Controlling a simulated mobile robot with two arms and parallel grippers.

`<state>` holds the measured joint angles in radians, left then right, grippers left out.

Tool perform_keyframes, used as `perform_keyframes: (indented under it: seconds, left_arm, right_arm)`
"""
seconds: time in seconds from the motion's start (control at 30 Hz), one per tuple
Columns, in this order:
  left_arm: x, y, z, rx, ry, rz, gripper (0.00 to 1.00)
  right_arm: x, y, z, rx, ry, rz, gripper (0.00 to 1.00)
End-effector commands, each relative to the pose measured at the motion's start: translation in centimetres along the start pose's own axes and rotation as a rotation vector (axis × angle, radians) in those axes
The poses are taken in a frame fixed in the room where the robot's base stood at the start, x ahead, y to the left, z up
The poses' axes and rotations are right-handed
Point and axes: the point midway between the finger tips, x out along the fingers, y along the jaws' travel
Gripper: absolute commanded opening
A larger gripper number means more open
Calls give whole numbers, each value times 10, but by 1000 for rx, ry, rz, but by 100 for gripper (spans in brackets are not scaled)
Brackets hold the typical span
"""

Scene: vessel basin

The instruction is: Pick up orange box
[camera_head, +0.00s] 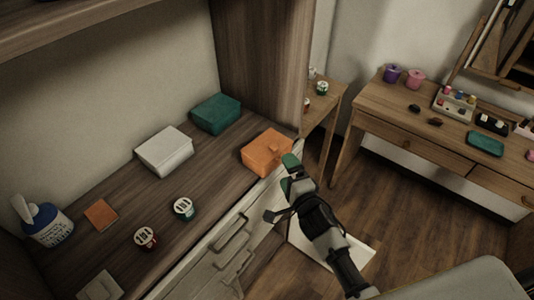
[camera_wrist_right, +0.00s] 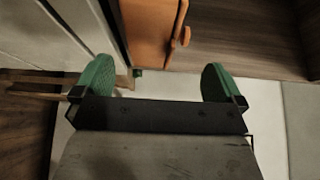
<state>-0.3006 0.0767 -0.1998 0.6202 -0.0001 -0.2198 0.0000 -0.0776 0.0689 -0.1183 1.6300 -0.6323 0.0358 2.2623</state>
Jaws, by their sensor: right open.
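The orange box (camera_head: 266,152) sits on the wooden counter near its front right edge. It has a small knob on its front side. My right gripper (camera_head: 290,172) is just in front of the counter edge, close to the box at its lower right. In the right wrist view the box (camera_wrist_right: 153,30) shows beyond the fingers, with its knob pointing right. The two green fingertips of the right gripper (camera_wrist_right: 158,82) are wide apart with nothing between them. My left gripper is in neither view.
A white box (camera_head: 165,152) and a teal box (camera_head: 216,113) stand behind and left of the orange box. Two small cups (camera_head: 184,208), an orange card (camera_head: 100,214) and a bottle (camera_head: 45,224) are farther left. Drawers (camera_head: 222,262) lie below the counter edge. A desk (camera_head: 420,140) stands right.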

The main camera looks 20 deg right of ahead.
Motion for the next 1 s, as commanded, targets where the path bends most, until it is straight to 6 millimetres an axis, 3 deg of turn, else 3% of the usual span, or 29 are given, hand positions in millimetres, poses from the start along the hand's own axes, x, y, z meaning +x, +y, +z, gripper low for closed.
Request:
perform_keyframes:
  seconds: [0.4,0.7,1.0]
  left_arm:
    - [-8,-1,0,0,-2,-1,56]
    - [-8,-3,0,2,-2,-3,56]
    - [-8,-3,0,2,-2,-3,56]
  right_arm:
    - [49,0,0,1,1,1,100]
    - [53,1,0,0,1,2,100]
    - [52,1,0,0,0,1,54]
